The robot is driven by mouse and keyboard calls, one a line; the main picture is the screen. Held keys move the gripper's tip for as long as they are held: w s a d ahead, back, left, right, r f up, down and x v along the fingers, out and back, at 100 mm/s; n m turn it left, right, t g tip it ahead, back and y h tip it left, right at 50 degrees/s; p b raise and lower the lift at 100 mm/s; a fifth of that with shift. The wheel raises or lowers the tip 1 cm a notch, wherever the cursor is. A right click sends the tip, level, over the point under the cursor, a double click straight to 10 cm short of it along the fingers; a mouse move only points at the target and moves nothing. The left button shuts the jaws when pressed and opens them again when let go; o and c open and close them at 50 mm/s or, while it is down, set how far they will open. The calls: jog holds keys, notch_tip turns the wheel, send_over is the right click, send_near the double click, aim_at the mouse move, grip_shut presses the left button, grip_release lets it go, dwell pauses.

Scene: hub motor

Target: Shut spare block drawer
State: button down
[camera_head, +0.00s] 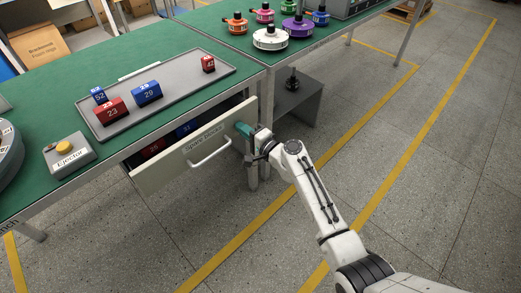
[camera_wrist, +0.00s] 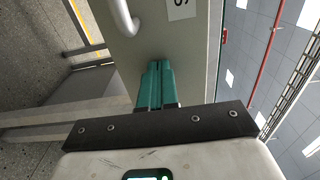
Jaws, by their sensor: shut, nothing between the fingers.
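The spare block drawer (camera_head: 180,165) hangs open under the green-topped bench, with a labelled cream front and a silver bar handle (camera_head: 210,152). Red and blue blocks show inside it behind the front. My gripper (camera_head: 243,129) is at the right end of the drawer front, near its upper edge. In the wrist view its teal fingers (camera_wrist: 156,82) are shut with nothing between them and point at the drawer front (camera_wrist: 160,42). The handle (camera_wrist: 124,16) is apart from the fingers, toward the upper left. I cannot tell whether the fingertips touch the front.
A grey tray (camera_head: 183,98) with red and blue numbered blocks lies on the bench. An ejector box (camera_head: 68,156) with a yellow button stands at left. Coloured hub motors stand on the far bench. A grey shelf (camera_head: 298,103) is right of the drawer. Floor at right is clear.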

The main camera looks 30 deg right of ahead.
aim_at(230, 119)
jog(key=b+x, duration=0.3)
jog(key=x, duration=0.3)
jog(key=shift+f, duration=0.1)
jog(key=shift+w+r, duration=0.2)
jog(key=shift+r, duration=0.1)
jog(key=shift+a, duration=0.1)
